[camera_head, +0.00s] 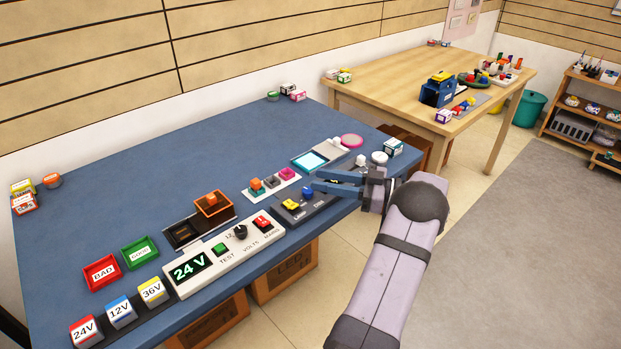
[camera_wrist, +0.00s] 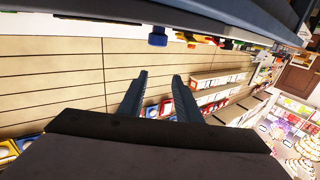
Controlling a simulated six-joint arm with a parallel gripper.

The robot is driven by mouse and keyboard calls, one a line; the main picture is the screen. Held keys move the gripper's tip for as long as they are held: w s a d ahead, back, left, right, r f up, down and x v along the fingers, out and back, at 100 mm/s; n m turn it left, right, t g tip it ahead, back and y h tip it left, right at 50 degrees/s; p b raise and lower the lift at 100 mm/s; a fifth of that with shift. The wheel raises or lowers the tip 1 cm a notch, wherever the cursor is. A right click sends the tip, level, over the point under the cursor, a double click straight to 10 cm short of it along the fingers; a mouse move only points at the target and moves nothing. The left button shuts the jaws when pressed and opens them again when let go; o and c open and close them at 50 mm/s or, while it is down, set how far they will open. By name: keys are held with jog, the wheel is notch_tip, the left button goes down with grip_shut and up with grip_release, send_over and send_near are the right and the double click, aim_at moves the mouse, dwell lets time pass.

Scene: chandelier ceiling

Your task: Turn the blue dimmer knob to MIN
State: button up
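The blue dimmer knob (camera_head: 307,191) sits on a dark grey panel (camera_head: 318,206) near the table's front edge, next to a yellow part (camera_head: 291,205). The panel's markings are too small to read. My gripper (camera_head: 315,179) is open and empty, its two blue-grey fingers pointing left just beside and above the knob in the head view. The wrist view shows the fingers (camera_wrist: 160,75) apart, with a small blue knob-like part (camera_wrist: 157,37) beyond the tips and nothing between them. I cannot tell which way the knob points.
A white meter box (camera_head: 222,252) reading 24 V stands left of the panel. Buttons on a white strip (camera_head: 272,183) and a lit pad (camera_head: 310,160) lie behind it. Red (camera_head: 103,271) and green (camera_head: 140,252) trays are at left. The middle of the blue table (camera_head: 200,130) is clear.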

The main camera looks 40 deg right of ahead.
aim_at(310, 193)
jog(key=w+a+r+m+t+p, duration=0.1)
jog(key=a+r+m+t+p, duration=0.1)
jog(key=a+r+m+p, duration=0.3)
jog(key=f+m+h, duration=0.2)
jog(key=h, duration=0.2)
jog(key=s+f+m+t+h+p, duration=0.1)
jog(key=f+m+h, duration=0.2)
jog(key=h, duration=0.1)
jog(key=s+a+f+m+h, duration=0.1)
jog(key=f+m+h, duration=0.1)
jog(key=h, duration=0.1)
jog(key=shift+f+m+t+h+p, duration=0.35)
jog(key=shift+m+t+h+p, duration=0.05)
jog(key=shift+s+d+f+n+g+h, duration=0.15)
jog(key=shift+s+d+f+g+h, duration=0.2)
jog(key=shift+f+h, duration=0.2)
jog(key=shift+s+d+f+n+g+h, duration=0.15)
jog(key=shift+s+d+f+g+h, duration=0.1)
jog(key=shift+d+f+h, duration=0.3)
jog(key=shift+d+n, duration=0.2)
jog(key=shift+n, duration=1.1)
jog(key=shift+w, duration=0.15)
jog(key=shift+p+x, duration=0.9)
jog(key=shift+x, duration=2.65)
jog(key=shift+d+f, duration=0.1)
jog(key=shift+d, duration=0.05)
